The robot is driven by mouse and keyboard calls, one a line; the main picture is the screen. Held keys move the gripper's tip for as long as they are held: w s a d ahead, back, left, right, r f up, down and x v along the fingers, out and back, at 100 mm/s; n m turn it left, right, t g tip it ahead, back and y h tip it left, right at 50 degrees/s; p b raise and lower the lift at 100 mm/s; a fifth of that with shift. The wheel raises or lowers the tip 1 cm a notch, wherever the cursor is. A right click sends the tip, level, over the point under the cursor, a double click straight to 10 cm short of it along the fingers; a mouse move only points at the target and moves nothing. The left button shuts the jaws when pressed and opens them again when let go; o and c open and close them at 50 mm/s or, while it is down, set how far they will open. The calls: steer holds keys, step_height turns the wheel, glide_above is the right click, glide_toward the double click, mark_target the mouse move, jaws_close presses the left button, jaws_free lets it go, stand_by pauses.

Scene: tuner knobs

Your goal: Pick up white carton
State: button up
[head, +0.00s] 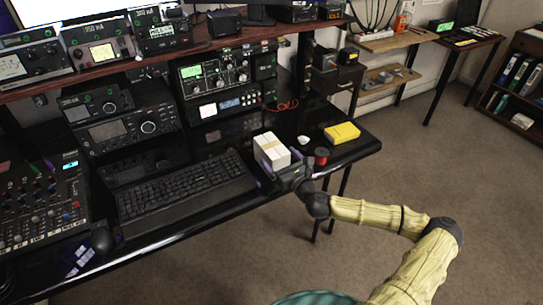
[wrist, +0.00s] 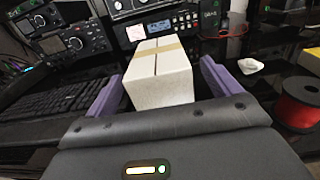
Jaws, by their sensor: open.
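The white carton (head: 272,149) with a tan tape strip stands on the black desk, right of the keyboard. In the wrist view the carton (wrist: 158,78) is upright, between the two purple fingers of my gripper (wrist: 160,90). The fingers lie along its left and right sides with a narrow gap at the right and little visible gap at the left. In the head view my gripper (head: 273,166) reaches the carton from the front right. My gripper is open. The carton's lower part is hidden by my gripper.
A black keyboard (head: 184,198) lies left of the carton. A red spool (head: 321,157), a small white item (head: 304,140) and a yellow box (head: 342,133) are to the right. Radio equipment (head: 217,84) stands behind. The desk's front edge is close by.

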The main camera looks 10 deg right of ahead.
mark_target(274, 152)
steer(key=x, duration=0.4)
steer(key=shift+c, duration=0.2)
steer(key=c, duration=1)
